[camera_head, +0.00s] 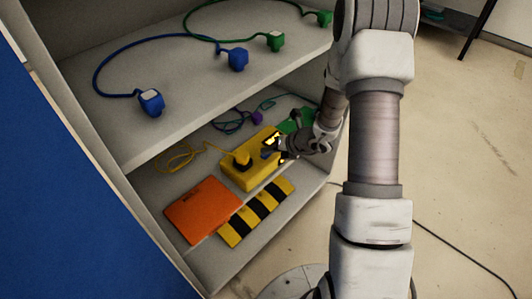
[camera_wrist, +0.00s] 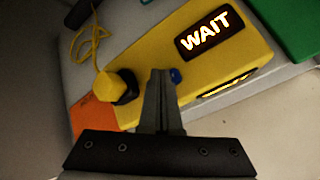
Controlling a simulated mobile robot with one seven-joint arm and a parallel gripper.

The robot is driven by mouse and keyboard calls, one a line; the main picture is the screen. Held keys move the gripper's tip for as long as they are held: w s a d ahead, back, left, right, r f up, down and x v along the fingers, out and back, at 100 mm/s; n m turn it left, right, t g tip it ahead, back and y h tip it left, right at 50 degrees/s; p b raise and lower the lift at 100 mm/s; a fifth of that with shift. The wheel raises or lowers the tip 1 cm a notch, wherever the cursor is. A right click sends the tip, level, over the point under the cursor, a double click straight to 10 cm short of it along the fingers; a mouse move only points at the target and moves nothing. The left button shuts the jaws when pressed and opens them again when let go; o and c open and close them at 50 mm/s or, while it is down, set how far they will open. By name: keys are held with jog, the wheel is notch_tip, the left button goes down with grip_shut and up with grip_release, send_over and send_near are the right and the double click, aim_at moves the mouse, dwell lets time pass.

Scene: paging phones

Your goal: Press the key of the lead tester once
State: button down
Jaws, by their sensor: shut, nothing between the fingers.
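The lead tester is a yellow box (camera_head: 237,180) on the lower shelf; it fills the middle of the wrist view (camera_wrist: 205,62). Its lit display (camera_wrist: 218,31) reads WAIT. A small round blue key (camera_wrist: 176,75) sits on the box, close to the right of my fingertips. My gripper (camera_wrist: 160,73) is shut and empty, with its tips over the box near the key. I cannot tell whether the tips touch the box. A yellow plug (camera_wrist: 111,84) stands in a black socket on the box, left of the fingers. In the head view my gripper (camera_head: 277,149) partly covers the tester.
An orange slab (camera_head: 203,209) and a yellow-black striped strip (camera_head: 256,212) lie in front of the tester. A green block (camera_wrist: 292,22) is beside it. The upper shelf (camera_head: 185,130) overhangs and holds blue plugs (camera_head: 151,101) and green cords (camera_head: 225,38).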

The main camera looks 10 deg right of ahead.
jog(key=shift+r+p, duration=0.55)
jog(key=shift+r, duration=0.25)
notch_tip(320, 180, up, 5)
jog(key=p, duration=0.4)
jog(key=shift+s, duration=0.1)
dwell(0.6)
